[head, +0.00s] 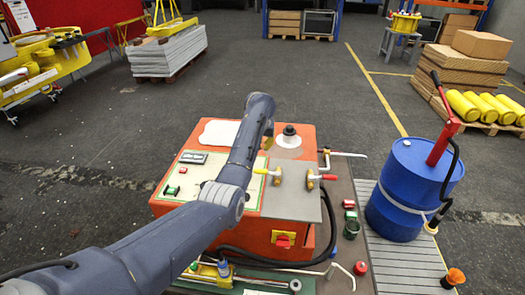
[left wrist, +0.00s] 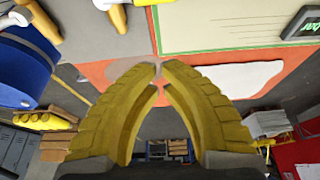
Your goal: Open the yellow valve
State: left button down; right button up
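The valve with the yellow-green lever (head: 262,171) is on top of the orange box, at the left edge of a grey plate. Its lever points left over the cream panel. Its brass-coloured body (left wrist: 118,18) shows at the top edge of the left wrist view, cut off. A second valve with a red lever (head: 322,177) is to its right. My left gripper (head: 268,135) is above the box, beyond the yellow valve and apart from it. In the left wrist view its yellow fingers (left wrist: 158,72) converge with tips almost together and nothing between them. My right gripper is not in view.
A blue barrel (head: 408,190) with a red pump stands at right. Bent pipes and small parts lie around the box's right and front sides.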

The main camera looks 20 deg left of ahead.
aim_at(267, 173)
pick_arm(q)
jog(key=x, duration=0.8)
jog(key=shift+w+a+f, duration=0.1)
jog(key=shift+f, duration=0.25)
jog(key=shift+s+d+f, duration=0.15)
jog(key=shift+s, duration=0.8)
jog(key=shift+s+d+f, duration=0.15)
jog(key=shift+s, duration=0.8)
